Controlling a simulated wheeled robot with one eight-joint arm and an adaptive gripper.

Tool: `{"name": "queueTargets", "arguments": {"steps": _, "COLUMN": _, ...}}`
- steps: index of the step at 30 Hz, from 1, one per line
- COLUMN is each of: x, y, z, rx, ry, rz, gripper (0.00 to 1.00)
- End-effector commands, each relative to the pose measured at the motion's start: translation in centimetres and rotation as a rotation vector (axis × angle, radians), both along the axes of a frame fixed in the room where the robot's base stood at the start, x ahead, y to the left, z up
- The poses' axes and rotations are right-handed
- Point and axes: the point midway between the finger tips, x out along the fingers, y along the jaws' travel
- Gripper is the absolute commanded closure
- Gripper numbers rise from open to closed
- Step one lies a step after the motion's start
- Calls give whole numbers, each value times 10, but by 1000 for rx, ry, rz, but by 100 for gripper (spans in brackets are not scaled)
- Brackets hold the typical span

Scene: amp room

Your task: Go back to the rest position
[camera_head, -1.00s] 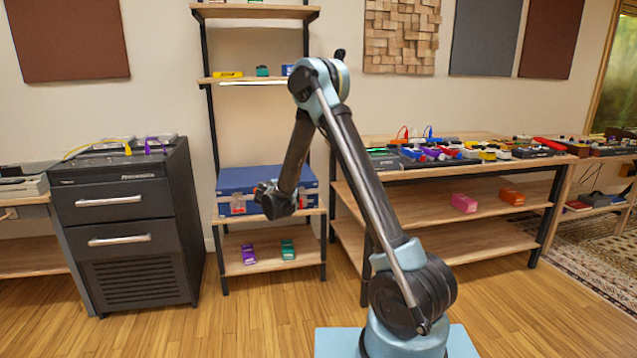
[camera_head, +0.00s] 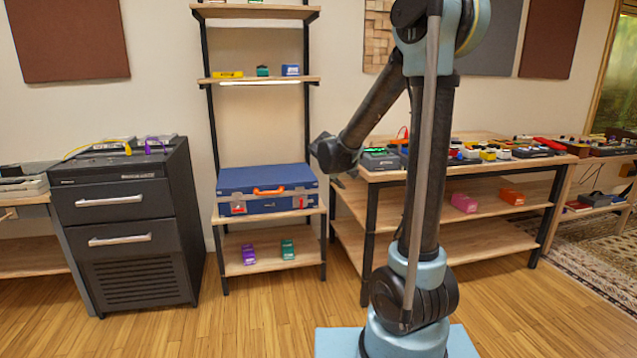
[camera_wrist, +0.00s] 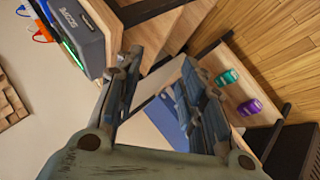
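My arm stands in the right half of the head view, its forearm bent down to the left. My gripper (camera_wrist: 158,82) is open in the wrist view, its two fingers spread with nothing between them. In the head view the gripper (camera_head: 340,178) is mostly hidden by my wrist and hangs between the shelf rack and the right table. The blue case (camera_head: 268,190) with an orange handle sits closed on the rack's middle shelf, apart from the gripper. Part of a blue surface (camera_wrist: 165,115) shows beyond the fingers in the wrist view.
The rack's lower shelf (camera_head: 268,265) holds a purple and a green pedal. A dark pedal (camera_head: 380,160) sits near the left end of the right table (camera_head: 400,175), close to my wrist. A black drawer cabinet (camera_head: 125,225) stands left. The floor in front (camera_head: 230,325) is clear.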

Motion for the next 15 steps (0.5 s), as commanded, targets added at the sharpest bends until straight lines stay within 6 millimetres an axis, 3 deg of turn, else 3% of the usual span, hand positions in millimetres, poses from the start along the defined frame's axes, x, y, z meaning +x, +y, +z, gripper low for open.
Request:
{"name": "queueTargets", "arguments": {"steps": 6, "x": -57, "y": -41, "z": 5, "rx": 78, "ry": 71, "rz": -85, "gripper": 63}}
{"name": "queueTargets", "arguments": {"steps": 15, "x": -139, "y": -80, "z": 0, "rx": 192, "ry": 167, "rz": -192, "gripper": 63}}
